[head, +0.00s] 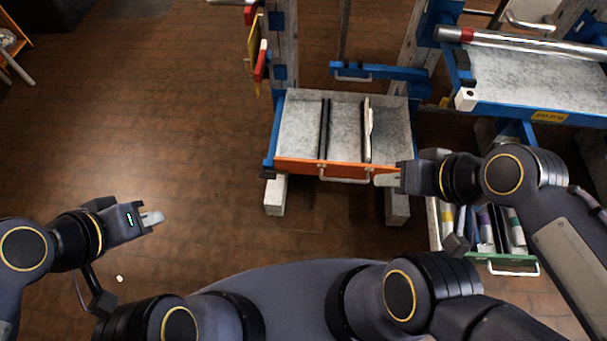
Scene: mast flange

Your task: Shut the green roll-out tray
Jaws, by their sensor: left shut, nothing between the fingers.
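The green roll-out tray (500,260) is at the lower right, low down, and sticks out toward me. It has a green front edge with a pale bar handle (514,270). Several white, purple and yellow items lie in it. My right arm crosses above it and hides part of it. My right gripper (384,180) is up and left of the green tray, beside the right end of the orange tray's front; its finger gap does not show clearly. My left gripper (153,218) is shut and empty over open floor at the left, far from the green tray.
A grey tray with an orange front (300,166) and a bar handle (344,178) sticks out at the centre, holding dark dividers. A blue-framed shelf (520,80) with a metal rail stands at the upper right.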

